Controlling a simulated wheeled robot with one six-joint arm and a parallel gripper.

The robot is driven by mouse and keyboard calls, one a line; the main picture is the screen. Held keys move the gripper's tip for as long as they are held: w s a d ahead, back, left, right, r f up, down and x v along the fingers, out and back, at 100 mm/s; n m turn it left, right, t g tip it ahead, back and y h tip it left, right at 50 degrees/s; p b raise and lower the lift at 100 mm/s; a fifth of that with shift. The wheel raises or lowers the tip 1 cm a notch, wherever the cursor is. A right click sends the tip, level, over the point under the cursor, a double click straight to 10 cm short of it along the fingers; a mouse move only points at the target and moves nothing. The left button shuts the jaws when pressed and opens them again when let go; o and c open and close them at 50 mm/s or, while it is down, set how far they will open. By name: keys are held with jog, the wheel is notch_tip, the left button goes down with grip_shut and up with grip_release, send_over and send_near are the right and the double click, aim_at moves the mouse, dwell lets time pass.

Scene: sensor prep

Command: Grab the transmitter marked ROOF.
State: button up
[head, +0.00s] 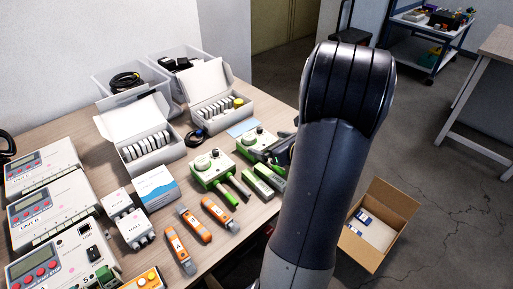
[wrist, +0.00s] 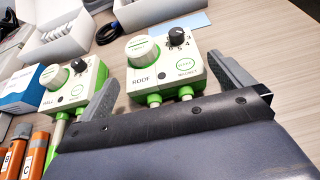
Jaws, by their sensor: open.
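The transmitter marked ROOF (wrist: 143,80) is a white and green box with a large pale dial, a small black knob and a round button. It lies between the two grey fingers of my gripper (wrist: 164,72) in the wrist view. The fingers are open, one at each side of it; whether they touch it I cannot tell. In the head view the same transmitter (head: 258,139) is partly hidden by my gripper (head: 283,150).
Orange testers (head: 193,225) and a blue-white box (head: 155,187) lie in front and to the left. Open white boxes (head: 152,152) and grey bins stand behind. A light blue sheet (wrist: 182,24) lies behind the ROOF transmitter. A cardboard box (head: 385,200) is on the floor at right.

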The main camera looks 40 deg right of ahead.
aim_at(257, 139)
jog(key=x, duration=0.6)
jog(key=shift+w+f, duration=0.15)
jog(key=shift+w, duration=0.15)
jog(key=c, duration=0.8)
jog(key=shift+c, duration=0.2)
